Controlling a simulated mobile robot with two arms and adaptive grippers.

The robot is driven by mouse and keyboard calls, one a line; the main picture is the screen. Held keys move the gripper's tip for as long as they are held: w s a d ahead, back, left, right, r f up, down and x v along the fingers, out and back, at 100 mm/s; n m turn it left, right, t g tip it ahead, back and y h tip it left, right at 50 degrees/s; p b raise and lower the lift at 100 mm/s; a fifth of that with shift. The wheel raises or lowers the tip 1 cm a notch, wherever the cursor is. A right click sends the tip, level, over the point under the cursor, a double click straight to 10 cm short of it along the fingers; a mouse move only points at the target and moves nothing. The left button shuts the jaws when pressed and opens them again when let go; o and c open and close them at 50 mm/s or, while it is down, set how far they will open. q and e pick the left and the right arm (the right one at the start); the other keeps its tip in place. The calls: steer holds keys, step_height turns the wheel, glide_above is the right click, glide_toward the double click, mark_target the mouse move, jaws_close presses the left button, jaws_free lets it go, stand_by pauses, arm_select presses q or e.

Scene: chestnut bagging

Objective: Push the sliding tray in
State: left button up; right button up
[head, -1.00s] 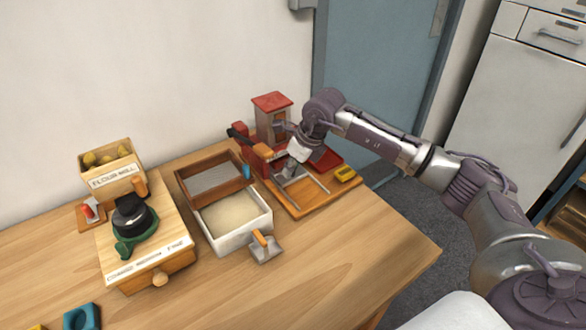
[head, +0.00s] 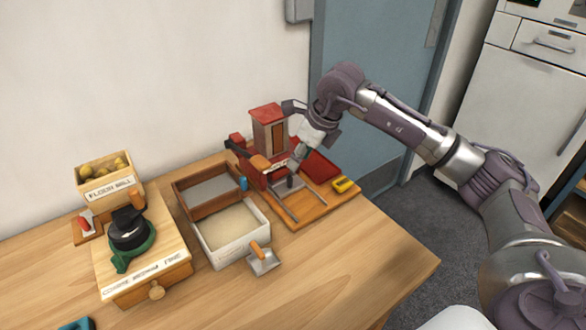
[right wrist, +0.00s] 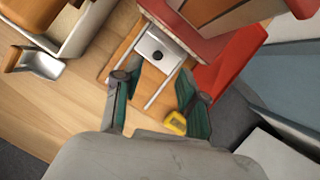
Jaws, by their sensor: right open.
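The sliding tray (right wrist: 147,46) shows in the right wrist view as a small silvery plate with a dark round knob (right wrist: 157,56). It sits between two thin metal rails (right wrist: 165,88) at the red machine's end, its far edge close against the red body. In the head view the right gripper (head: 298,160) is above the machine's wooden base. My left gripper is not in view.
The red machine (head: 268,128) has a dark lever (head: 240,147) and a red side tray (head: 321,167). A yellow block (head: 345,184) lies at the base's right corner. A white sand box (head: 228,248), a scoop (head: 264,262) and a mill (head: 130,235) stand left.

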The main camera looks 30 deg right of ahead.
steer(key=shift+v, duration=1.65)
